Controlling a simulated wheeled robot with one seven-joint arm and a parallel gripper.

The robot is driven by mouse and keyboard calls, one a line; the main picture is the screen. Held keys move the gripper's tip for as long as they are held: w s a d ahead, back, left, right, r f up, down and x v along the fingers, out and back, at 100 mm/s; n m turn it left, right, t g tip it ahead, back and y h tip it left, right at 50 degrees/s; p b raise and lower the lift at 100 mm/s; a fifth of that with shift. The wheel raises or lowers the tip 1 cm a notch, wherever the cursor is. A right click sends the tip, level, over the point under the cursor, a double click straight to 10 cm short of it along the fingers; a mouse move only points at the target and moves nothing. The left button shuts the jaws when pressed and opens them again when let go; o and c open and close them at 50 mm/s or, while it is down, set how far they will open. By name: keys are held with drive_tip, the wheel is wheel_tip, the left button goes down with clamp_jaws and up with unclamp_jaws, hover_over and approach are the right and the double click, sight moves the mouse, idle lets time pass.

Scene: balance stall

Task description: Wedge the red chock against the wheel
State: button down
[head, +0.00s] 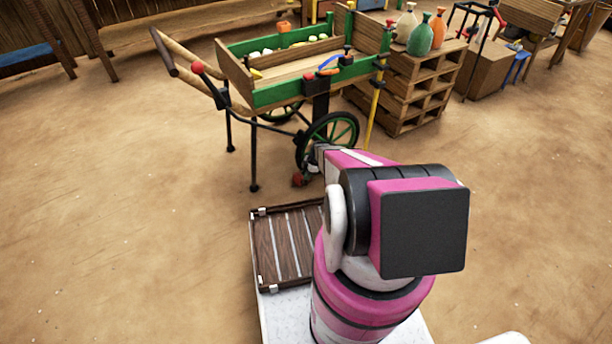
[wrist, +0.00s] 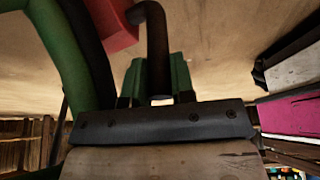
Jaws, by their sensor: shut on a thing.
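The red chock (head: 298,180) sits low, by the ground, at the lower left of the cart's wheel (head: 303,157), which has a black tyre and green spokes. In the wrist view the red chock (wrist: 112,22) is at the top, right beside the black tyre (wrist: 88,55); I cannot tell whether they touch. A bent black handle (wrist: 155,45) runs from the chock to my gripper (wrist: 158,82). The gripper's green-backed fingers are shut on this handle. In the head view my arm hides most of the gripper.
The wooden cart (head: 292,92) with green rails stands above the wheel on thin legs, holding pale and yellow items. A brown slatted panel (head: 287,245) lies beside my arm. Open dirt floor lies at left.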

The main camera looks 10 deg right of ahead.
drive_tip(key=shift+w+d+m, duration=0.25)
drive_tip(key=shift+d+m, duration=0.15)
drive_tip(key=shift+d, duration=0.2)
drive_tip(key=shift+s+d+r, duration=0.1)
drive_tip(key=shift+s+d, duration=0.05)
drive_tip(key=shift+d, duration=0.1)
idle(0.4)
drive_tip(key=shift+d+f, duration=0.2)
drive_tip(key=shift+f, duration=0.2)
idle(0.4)
drive_tip(key=c, duration=0.9)
unclamp_jaws()
